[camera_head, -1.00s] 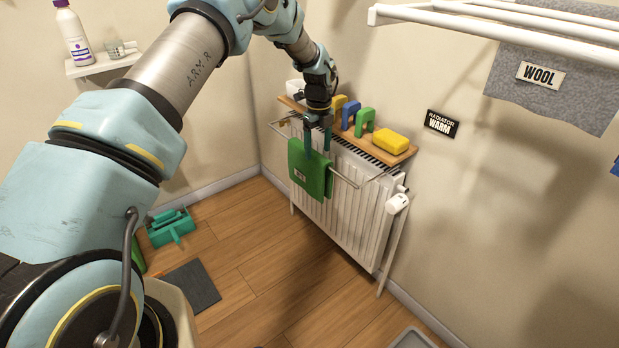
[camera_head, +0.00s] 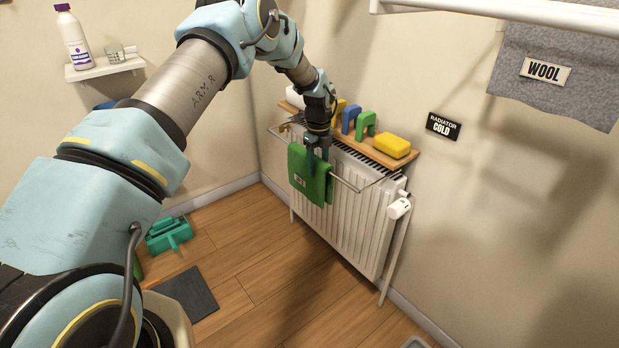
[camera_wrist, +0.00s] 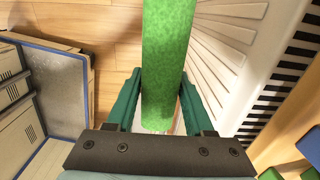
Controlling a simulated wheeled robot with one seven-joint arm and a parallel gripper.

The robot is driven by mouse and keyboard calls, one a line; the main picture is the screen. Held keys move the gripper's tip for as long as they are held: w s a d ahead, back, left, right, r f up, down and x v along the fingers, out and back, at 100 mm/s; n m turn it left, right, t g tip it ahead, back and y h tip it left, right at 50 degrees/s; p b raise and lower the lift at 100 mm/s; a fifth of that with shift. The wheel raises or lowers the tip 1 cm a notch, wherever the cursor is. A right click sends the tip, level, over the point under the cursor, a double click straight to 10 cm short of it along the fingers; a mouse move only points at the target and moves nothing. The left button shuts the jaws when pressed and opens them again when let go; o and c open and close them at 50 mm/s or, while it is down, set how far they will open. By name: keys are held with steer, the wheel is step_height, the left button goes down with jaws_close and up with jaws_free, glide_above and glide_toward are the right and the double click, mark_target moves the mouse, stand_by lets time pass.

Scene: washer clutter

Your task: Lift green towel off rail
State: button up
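The green towel (camera_head: 311,178) hangs folded over the front rail (camera_head: 345,183) of the white radiator (camera_head: 350,215), with a small label on its front. My gripper (camera_head: 318,157) points down at the towel's top. In the wrist view, the teal fingers of my gripper (camera_wrist: 161,75) stand apart, one on each side of the green towel (camera_wrist: 168,50), which is seen edge-on from above. The fingers look open; firm contact with the cloth cannot be made out. The rail under the towel is hidden.
A wooden shelf (camera_head: 405,155) above the radiator carries a yellow block (camera_head: 392,146) and several coloured pieces close to my gripper. A wall sign (camera_head: 443,126) reads "RADIATOR COLD". Grey wool cloth (camera_head: 555,75) hangs from a white rack at upper right.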

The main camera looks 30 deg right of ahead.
jaws_close()
step_height(320, 180, up, 18)
steer(key=p, duration=1)
steer(key=shift+f+p, duration=0.25)
steer(key=shift+p, duration=0.15)
stand_by(0.4)
